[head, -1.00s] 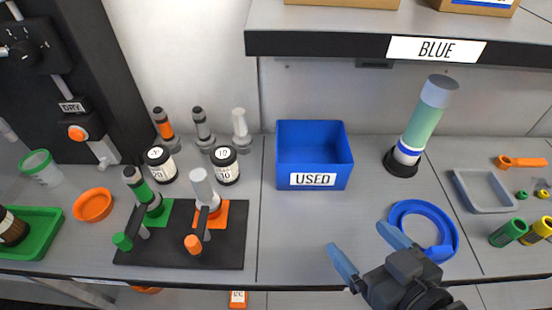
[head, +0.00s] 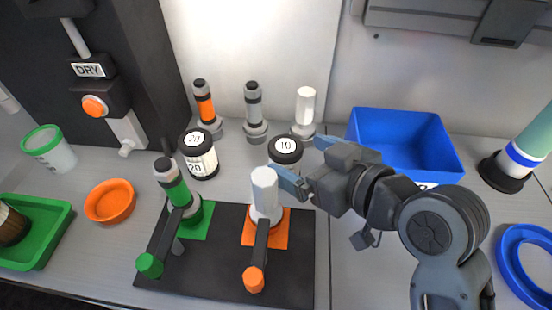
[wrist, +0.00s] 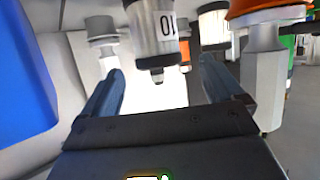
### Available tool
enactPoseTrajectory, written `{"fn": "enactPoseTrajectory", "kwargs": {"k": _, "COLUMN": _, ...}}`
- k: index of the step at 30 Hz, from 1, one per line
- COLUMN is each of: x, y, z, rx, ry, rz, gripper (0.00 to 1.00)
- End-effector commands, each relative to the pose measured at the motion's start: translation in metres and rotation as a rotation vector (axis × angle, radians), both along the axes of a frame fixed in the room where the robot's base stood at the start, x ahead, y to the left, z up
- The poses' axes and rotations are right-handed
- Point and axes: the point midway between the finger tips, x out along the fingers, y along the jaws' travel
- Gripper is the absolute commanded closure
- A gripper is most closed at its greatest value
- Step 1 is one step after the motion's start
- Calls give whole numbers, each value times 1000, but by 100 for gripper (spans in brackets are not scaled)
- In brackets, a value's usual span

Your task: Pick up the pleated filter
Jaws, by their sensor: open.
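A white upright cylinder on a grey base (head: 305,106) stands at the back, right of two similar fittings. A faceted white cylinder (head: 264,190) stands upright on the orange square of the black mat (head: 222,280). I cannot tell for sure which is the pleated filter. My gripper (head: 297,160) is open with blue fingers, beside the faceted cylinder and in front of the back one. In the upside-down wrist view, the bottle marked 10 (wrist: 155,30) shows between the fingers (wrist: 162,78), not gripped. The back cylinder (wrist: 106,45) shows left of it, the faceted one (wrist: 262,85) at right.
The blue bin (head: 400,142) stands right of my gripper, partly behind my arm. The bottle marked 20 (head: 200,155), a green-banded fitting (head: 175,185) and an orange dish (head: 110,200) are at left. A blue ring (head: 525,262) lies at far right.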

Motion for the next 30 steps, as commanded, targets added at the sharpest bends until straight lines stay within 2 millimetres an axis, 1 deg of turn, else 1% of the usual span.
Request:
{"fn": "enactPoseTrajectory", "kwargs": {"k": 10, "x": 24, "y": 22, "z": -12, "rx": 0, "ry": 1, "rz": 1, "gripper": 6}}
{"fn": "enactPoseTrajectory", "kwargs": {"k": 15, "x": 42, "y": 37, "z": -21, "rx": 0, "ry": 1, "rz": 2, "gripper": 6}}
{"fn": "enactPoseTrajectory", "kwargs": {"k": 18, "x": 49, "y": 43, "z": -25, "rx": 0, "ry": 0, "rz": 1, "gripper": 6}}
{"fn": "enactPoseTrajectory", "kwargs": {"k": 21, "x": 52, "y": 46, "z": -28, "rx": 0, "ry": 0, "rz": 0, "gripper": 6}}
{"fn": "enactPoseTrajectory", "kwargs": {"k": 27, "x": 53, "y": 46, "z": -28, "rx": 0, "ry": 0, "rz": -1, "gripper": 6}}
{"fn": "enactPoseTrajectory", "kwargs": {"k": 28, "x": 53, "y": 46, "z": -28, "rx": 0, "ry": 0, "rz": -1, "gripper": 7}}
{"fn": "enactPoseTrajectory", "kwargs": {"k": 30, "x": 52, "y": 46, "z": -28, "rx": 0, "ry": 0, "rz": -1, "gripper": 14}}
